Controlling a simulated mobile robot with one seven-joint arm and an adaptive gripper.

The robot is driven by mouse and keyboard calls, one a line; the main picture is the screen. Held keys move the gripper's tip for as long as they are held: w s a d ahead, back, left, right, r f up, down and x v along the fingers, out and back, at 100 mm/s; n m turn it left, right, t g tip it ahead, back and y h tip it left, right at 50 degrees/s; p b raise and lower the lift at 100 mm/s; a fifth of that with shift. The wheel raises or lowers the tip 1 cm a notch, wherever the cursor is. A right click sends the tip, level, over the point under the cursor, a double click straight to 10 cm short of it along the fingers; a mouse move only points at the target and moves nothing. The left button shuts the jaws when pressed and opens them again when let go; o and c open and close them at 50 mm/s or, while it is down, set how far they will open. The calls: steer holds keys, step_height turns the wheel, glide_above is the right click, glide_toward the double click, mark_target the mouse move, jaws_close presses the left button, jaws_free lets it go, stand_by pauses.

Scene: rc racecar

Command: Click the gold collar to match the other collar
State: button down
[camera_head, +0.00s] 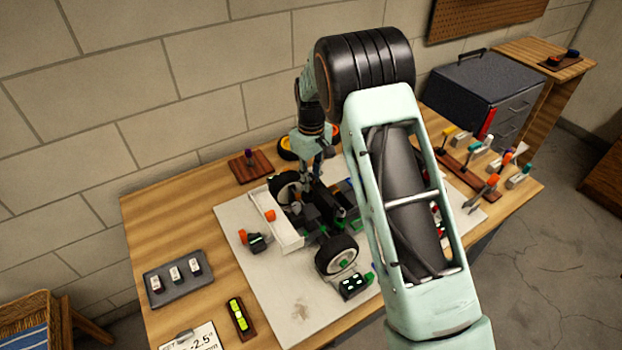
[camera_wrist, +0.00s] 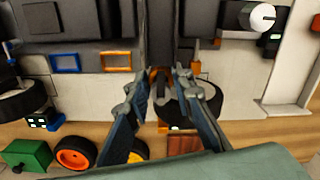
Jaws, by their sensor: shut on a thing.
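The RC racecar (camera_head: 322,222) stands on a pale mat on the bench, with black wheels and a white wing-like panel. My gripper (camera_head: 312,180) reaches down over its far end, partly hidden by my arm. In the wrist view my gripper (camera_wrist: 168,73) has its fingertips close together around a small gold-orange piece (camera_wrist: 157,73), which looks like the gold collar. The fingertips cover much of it, so its exact setting cannot be told. A thin post with an orange-gold bit (camera_wrist: 195,44) shows to the right; I cannot tell whether this is the other collar.
A grey tray (camera_head: 180,279) with several small parts lies at front left, near a yellow level (camera_head: 239,316). A rack of tools (camera_head: 470,165) and a dark toolbox (camera_head: 483,92) are at right.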

steer(key=shift+m+b, duration=0.4)
steer(key=shift+m, duration=2)
steer(key=c, duration=1.7)
jaws_free()
step_height(320, 180, up, 12)
steer(key=shift+r, duration=0.1)
